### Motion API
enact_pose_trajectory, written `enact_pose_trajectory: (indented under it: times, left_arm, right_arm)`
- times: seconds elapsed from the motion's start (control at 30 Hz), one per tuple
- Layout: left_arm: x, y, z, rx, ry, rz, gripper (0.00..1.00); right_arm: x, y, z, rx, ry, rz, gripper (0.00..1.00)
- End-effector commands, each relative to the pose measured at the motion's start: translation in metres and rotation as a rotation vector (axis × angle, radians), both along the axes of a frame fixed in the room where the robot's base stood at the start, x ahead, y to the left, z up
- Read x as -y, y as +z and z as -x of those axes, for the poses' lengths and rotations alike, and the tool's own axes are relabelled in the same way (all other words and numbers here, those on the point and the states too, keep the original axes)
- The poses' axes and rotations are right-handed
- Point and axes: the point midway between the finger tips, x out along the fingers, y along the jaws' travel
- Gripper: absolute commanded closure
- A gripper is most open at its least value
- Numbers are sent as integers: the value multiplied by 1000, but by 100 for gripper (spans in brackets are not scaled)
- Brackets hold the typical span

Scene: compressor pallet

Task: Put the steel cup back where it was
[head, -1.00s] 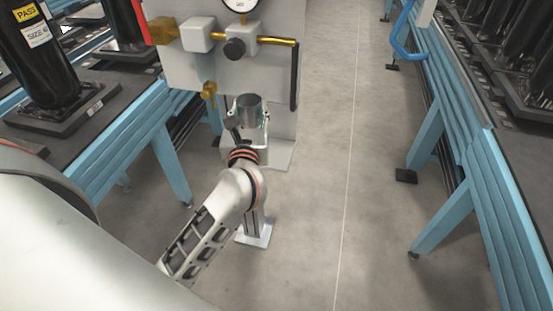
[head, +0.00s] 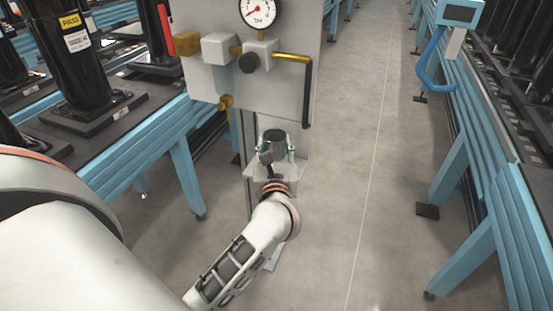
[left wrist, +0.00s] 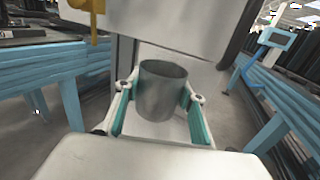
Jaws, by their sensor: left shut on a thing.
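The steel cup (head: 275,138) is a grey, open-topped cylinder, upright below the gauge panel. My left gripper (head: 276,149) is shut on it, with a finger on each side. In the left wrist view the cup (left wrist: 163,92) stands between the teal-padded fingers of the gripper (left wrist: 160,95), and its inside looks empty. A pale shelf (head: 299,172) is under and around the cup. The cup's base is partly hidden by the gripper, and I cannot tell whether it touches the shelf. My right gripper is not in view.
A grey panel (head: 290,92) with a pressure gauge (head: 260,10), brass fittings and a black knob (head: 249,63) stands just above and behind the cup. Blue conveyor frames (head: 140,160) run along the left and right (head: 480,180). The floor aisle (head: 365,130) between is clear.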

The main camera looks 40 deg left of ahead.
Motion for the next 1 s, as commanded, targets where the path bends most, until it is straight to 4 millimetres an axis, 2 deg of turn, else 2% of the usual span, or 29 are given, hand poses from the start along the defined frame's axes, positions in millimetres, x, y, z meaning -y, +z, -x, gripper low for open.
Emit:
enact_pose_trajectory:
  times: [0.13, 0.27, 0.53, 0.77, 0.8, 0.83, 1.0]
  left_arm:
    - [0, -29, 0, -9, -1, -2, 86]
    - [0, -45, 0, -6, -1, -2, 86]
    - [0, -45, 0, 1, -1, -1, 86]
    - [0, -51, 0, -1, -1, -2, 86]
    - [0, -50, 0, -1, -1, -1, 53]
    - [0, -50, 0, -1, -1, -1, 46]
    - [0, -49, 0, 1, -1, -1, 44]
  right_arm:
    - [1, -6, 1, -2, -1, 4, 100]
    - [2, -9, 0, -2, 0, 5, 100]
    - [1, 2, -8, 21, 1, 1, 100]
    - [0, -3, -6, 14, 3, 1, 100]
    - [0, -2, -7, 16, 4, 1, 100]
    - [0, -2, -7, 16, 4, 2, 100]
    - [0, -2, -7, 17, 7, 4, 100]
